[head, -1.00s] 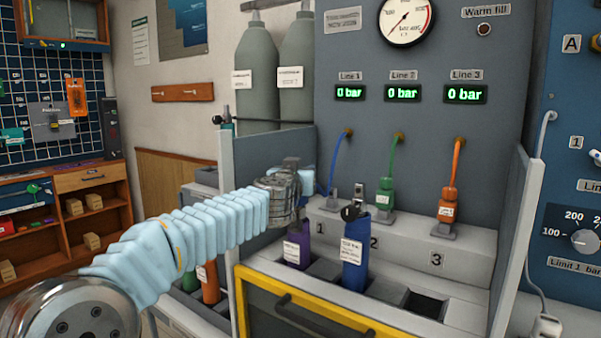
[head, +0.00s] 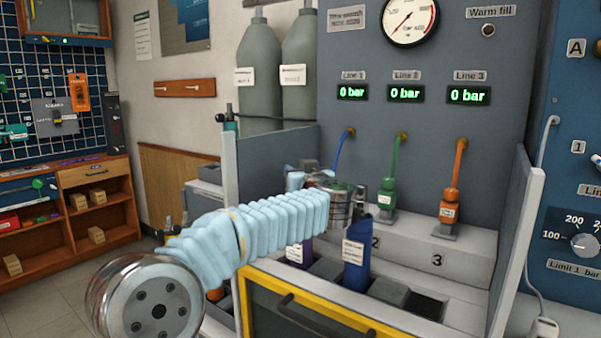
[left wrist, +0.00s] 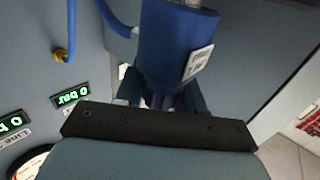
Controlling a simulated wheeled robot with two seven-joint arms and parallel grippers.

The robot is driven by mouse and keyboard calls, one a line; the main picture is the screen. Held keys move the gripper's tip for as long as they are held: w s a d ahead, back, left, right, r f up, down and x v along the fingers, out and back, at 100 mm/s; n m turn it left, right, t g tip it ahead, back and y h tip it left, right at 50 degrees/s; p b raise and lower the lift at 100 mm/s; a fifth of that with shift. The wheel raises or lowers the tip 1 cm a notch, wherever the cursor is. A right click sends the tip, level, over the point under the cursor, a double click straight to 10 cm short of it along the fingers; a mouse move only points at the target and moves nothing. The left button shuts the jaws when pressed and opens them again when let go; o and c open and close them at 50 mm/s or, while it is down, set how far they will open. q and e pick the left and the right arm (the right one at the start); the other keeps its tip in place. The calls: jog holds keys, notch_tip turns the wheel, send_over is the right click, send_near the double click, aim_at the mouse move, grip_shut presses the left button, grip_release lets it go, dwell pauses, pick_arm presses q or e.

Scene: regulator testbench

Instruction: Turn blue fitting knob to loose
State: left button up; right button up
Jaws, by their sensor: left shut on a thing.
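The blue fitting (left wrist: 178,45) with its white label fills the upper middle of the left wrist view. My left gripper (left wrist: 160,92) is shut on the blue fitting, with dark fingers on both sides of its narrower lower part. In the head view my left wrist and forearm hide this fitting. The blue hose (head: 341,152) of Line 1 runs down behind the wrist, and the hose also shows in the left wrist view (left wrist: 110,18). Whether the knob stands tight or loose cannot be seen. My right gripper is not in view.
Green fitting (head: 387,195) and orange fitting (head: 449,208) stand right of my wrist. A labelled blue cylinder (head: 356,266) stands in the front slots, close below my wrist. Grey side panels (head: 515,220) bound the bench. The line displays (head: 406,93) read 0 bar.

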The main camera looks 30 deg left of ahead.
pick_arm(q)
jog(key=shift+n+g+y, duration=0.6)
jog(key=shift+g, duration=0.1)
jog(key=shift+s, duration=0.1)
jog(key=o, duration=1)
jog(key=shift+c, duration=0.2)
jog(key=b+v, duration=0.1)
jog(key=v, duration=1.2)
jog(key=shift+d+b, duration=0.3)
jog(key=shift+d, duration=0.05)
jog(key=shift+s, duration=0.1)
